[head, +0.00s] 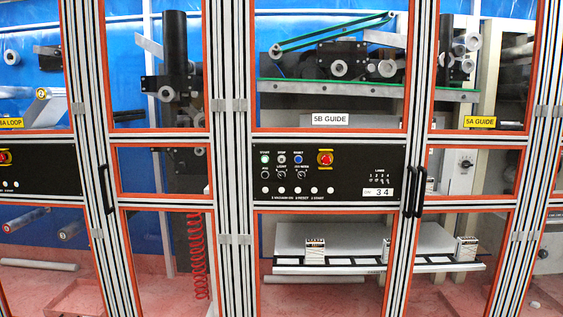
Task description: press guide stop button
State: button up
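A black control panel (340,173) sits in the middle of the machine front, under a sign reading 5B GUIDE (330,119). In its upper left is a row of three small buttons. The green button (265,158) is on the left, under a label that looks like START. The blue button (298,158) is on the right, under a label that looks like RESET. Nothing covers the panel. My gripper is not in view.
A red emergency knob on a yellow plate (325,158) is right of the buttons. Knobs and white buttons sit below. Black door handles (409,190) project beside the panel. Another black panel (38,170) is at the left. Metal posts and orange-edged clear doors cover the machine front.

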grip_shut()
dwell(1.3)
